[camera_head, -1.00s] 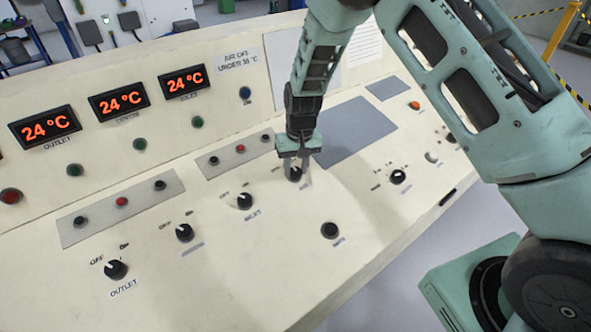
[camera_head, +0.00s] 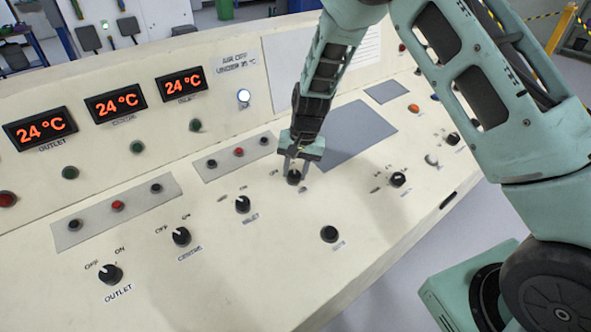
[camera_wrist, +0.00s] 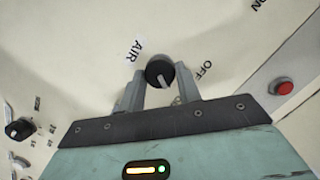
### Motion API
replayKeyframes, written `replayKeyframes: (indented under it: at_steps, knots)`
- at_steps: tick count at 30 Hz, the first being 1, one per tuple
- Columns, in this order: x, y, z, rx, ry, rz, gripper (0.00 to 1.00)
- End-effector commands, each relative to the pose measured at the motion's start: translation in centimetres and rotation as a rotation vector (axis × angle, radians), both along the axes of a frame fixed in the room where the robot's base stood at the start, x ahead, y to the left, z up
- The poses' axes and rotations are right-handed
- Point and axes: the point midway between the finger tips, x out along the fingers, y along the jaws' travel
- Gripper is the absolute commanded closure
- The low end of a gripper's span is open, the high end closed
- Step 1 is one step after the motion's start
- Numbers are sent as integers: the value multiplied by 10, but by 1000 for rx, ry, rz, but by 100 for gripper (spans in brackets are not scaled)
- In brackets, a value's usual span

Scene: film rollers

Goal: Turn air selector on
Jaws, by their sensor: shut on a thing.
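The air selector is a round black knob (camera_head: 294,177) with a white pointer line, set on the sloping cream control panel. In the wrist view the knob (camera_wrist: 159,72) sits between my two fingers, with the labels AIR, OFF and ON around it. My gripper (camera_head: 296,172) points down at the panel and is shut on the knob; it also shows in the wrist view (camera_wrist: 160,82). The round indicator lamp (camera_head: 244,95) beneath the "AIR OFF UNDER" text is lit white. The fingers partly hide the knob and its labels in the head view.
Similar black knobs stand near: one to the left (camera_head: 242,204), one in front (camera_head: 330,234) and one to the right (camera_head: 398,179). A grey strip with small buttons (camera_head: 237,152) lies behind left. A flat grey plate (camera_head: 355,135) lies behind right. Temperature displays (camera_head: 115,103) read 24 °C.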

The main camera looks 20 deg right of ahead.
Motion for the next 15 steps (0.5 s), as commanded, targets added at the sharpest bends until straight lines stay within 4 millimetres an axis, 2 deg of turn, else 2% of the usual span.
replayKeyframes:
  at_steps: [6, 7, 9, 15]
  knots:
    - [1, 0, 1, 0, -2, -3, 89]
    - [1, 0, 1, 0, -2, -2, 61]
    - [1, 0, 1, 0, -2, -2, 45]
    - [0, 0, 0, 0, -1, -1, 45]
